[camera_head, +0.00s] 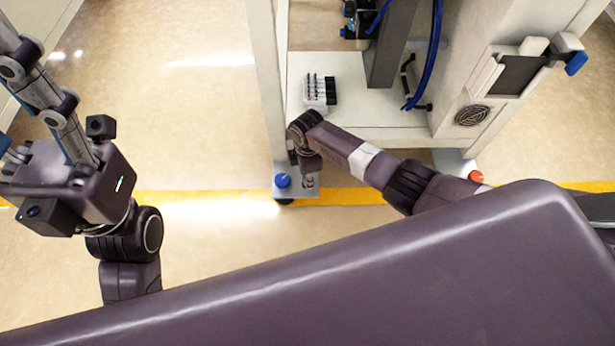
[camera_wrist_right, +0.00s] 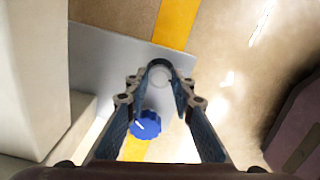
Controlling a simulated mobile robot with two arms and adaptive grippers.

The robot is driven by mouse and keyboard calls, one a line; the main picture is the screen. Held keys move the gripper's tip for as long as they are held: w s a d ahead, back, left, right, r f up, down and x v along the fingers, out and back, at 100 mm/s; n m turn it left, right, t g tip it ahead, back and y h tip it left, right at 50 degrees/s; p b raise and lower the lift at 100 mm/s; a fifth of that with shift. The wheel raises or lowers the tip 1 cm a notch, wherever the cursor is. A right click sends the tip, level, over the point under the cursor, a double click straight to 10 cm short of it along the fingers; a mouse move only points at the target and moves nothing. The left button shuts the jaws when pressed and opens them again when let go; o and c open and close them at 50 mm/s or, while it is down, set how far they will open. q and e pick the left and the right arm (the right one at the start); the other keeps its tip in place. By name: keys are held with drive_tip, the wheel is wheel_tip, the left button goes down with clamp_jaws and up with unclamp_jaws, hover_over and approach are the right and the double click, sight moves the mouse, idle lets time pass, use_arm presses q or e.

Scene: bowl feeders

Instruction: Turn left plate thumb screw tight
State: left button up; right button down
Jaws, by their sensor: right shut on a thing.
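The left foot plate (camera_head: 299,193) is a pale metal plate at the foot of the machine frame. A blue knob (camera_head: 283,180) sits on it, and a small metallic thumb screw (camera_head: 310,181) stands to its right. My right gripper (camera_head: 309,170) points down over the plate at the thumb screw. In the right wrist view my right gripper (camera_wrist_right: 160,72) has its fingertips drawn together around the pale round screw, partly hidden by them. The blue knob (camera_wrist_right: 146,125) shows between the fingers, nearer the palm. My left gripper (camera_head: 12,95) is raised at the left, fingers spread and empty, tips partly out of view.
The machine frame's upright (camera_head: 268,75) rises close behind the plate. A small holder with dark pins (camera_head: 319,90) stands on the machine's base shelf. A red knob (camera_head: 475,177) sits on the right foot.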

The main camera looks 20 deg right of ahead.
drive_tip(key=c, duration=1.7)
unclamp_jaws()
drive_tip(key=shift+o, duration=0.2)
drive_tip(key=shift+r, duration=0.1)
wheel_tip(320, 180, up, 12)
